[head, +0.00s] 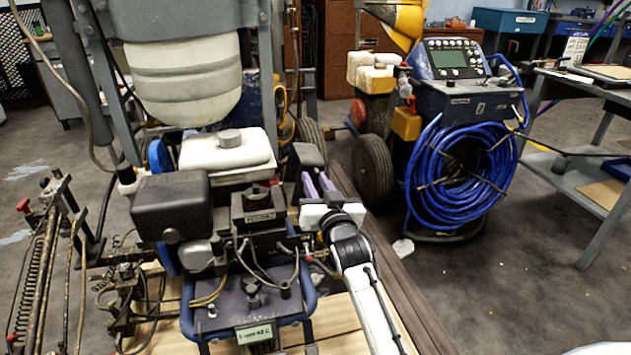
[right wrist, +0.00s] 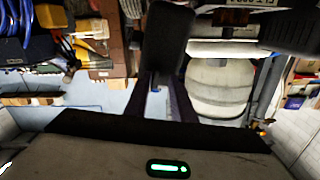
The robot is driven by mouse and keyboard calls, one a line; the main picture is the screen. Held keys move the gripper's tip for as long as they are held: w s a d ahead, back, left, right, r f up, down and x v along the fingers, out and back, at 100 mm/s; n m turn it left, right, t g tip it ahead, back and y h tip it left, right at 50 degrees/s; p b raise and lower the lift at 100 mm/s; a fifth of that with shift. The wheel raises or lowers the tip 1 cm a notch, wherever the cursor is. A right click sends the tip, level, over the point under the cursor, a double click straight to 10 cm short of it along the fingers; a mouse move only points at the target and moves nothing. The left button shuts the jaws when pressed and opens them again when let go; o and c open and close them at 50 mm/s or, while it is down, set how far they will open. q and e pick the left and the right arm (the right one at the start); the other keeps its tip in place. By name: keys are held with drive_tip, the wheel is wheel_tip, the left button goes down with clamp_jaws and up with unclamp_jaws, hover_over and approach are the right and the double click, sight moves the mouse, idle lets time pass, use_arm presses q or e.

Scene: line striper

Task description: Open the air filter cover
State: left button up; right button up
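The line striper's engine (head: 258,210) stands in the middle of the head view, below a white tank. A dark, rounded block (head: 305,156), which looks like the air filter cover, is at the engine's right side. My right gripper (head: 318,184) comes from the lower right, its purple fingers at the block's near end. In the right wrist view the dark block (right wrist: 168,38) is at the fingertips, and the fingers (right wrist: 166,85) look closed on it with a gap between them. The block hides the fingertips. Whether it still touches the engine is unclear. My left gripper is not in view.
A black box (head: 172,205) sits on the engine's left. A large white container (head: 187,80) hangs above the engine. A blue machine with coiled blue hose (head: 461,175) stands at the right, beside a metal table (head: 590,185).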

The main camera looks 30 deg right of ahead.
drive_tip(key=shift+o, duration=0.3)
drive_tip(key=shift+r, duration=0.2)
drive_tip(key=shift+r, duration=0.35)
use_arm(q)
drive_tip(key=p, duration=0.1)
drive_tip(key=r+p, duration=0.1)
drive_tip(key=p, duration=0.1)
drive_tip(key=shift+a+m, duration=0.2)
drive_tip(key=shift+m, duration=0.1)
use_arm(e)
wheel_tip(320, 180, up, 9)
